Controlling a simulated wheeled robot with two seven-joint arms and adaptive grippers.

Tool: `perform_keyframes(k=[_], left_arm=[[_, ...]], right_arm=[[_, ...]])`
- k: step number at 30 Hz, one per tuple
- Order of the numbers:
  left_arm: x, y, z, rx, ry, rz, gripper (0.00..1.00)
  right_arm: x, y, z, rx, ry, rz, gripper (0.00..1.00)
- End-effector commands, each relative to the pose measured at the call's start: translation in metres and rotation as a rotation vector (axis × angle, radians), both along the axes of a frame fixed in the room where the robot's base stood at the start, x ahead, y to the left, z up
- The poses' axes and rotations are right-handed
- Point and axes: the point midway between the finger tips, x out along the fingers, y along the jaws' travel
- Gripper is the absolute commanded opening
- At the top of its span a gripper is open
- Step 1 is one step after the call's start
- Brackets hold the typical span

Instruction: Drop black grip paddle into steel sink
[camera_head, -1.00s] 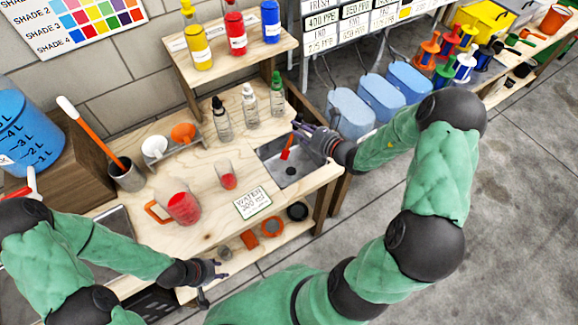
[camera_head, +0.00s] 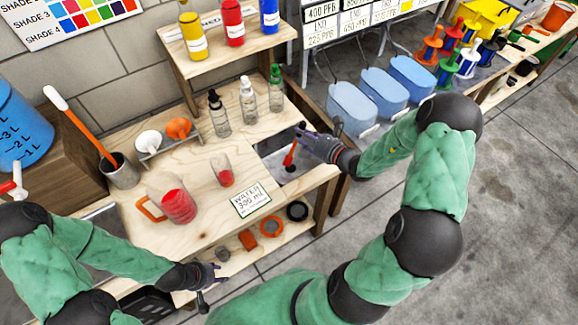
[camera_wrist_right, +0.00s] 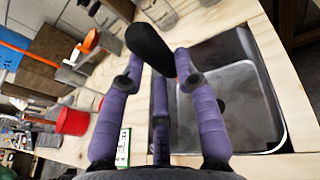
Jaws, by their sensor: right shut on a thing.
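The steel sink (camera_head: 268,152) is set into the right end of the wooden workbench and fills the right of the right wrist view (camera_wrist_right: 245,100). My right gripper (camera_head: 303,140) is over the sink, shut on the paddle. The paddle's red part (camera_head: 290,154) hangs tilted over the basin, above or near the dark drain. In the right wrist view its black grip (camera_wrist_right: 150,48) shows between the purple fingertips, with a sliver of orange beside it. Whether it touches the sink cannot be told. My left gripper (camera_head: 216,276) is low at the bench's front edge, fingers spread, empty.
A water card (camera_head: 250,200), a small glass of red liquid (camera_head: 224,175) and a red-filled jug (camera_head: 177,203) stand left of the sink. Dropper bottles (camera_head: 248,100) stand behind it. Blue tanks (camera_head: 352,108) are to the right. Orange and black rings lie on the lower shelf.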

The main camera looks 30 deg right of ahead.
Motion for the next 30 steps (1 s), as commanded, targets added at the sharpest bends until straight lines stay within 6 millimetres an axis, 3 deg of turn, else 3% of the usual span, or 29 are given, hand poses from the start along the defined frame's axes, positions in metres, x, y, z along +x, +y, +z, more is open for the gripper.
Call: perform_keyframes(k=[5, 6, 9, 22, 30], left_arm=[[0.0, 0.0, 0.001, 0.0, 0.0, 0.0, 0.4], [0.0, 0.0, 0.001, 0.0, 0.0, 0.0, 0.4], [0.0, 0.0, 0.001, 0.0, 0.0, 0.0, 0.4], [0.0, 0.0, 0.001, 0.0, -0.001, 0.0, 0.4], [0.0, 0.0, 0.001, 0.0, 0.0, 0.0, 0.4]], right_arm=[[0.0, 0.0, 0.001, -0.001, -0.001, 0.0, 0.04], [0.0, 0.0, 0.001, -0.001, -0.001, 0.0, 0.37], [0.0, 0.0, 0.001, -0.001, -0.001, 0.0, 0.59], [-0.007, -0.003, 0.003, -0.001, -0.001, -0.003, 0.59], [-0.05, -0.017, 0.014, -0.002, -0.001, -0.007, 0.59]])
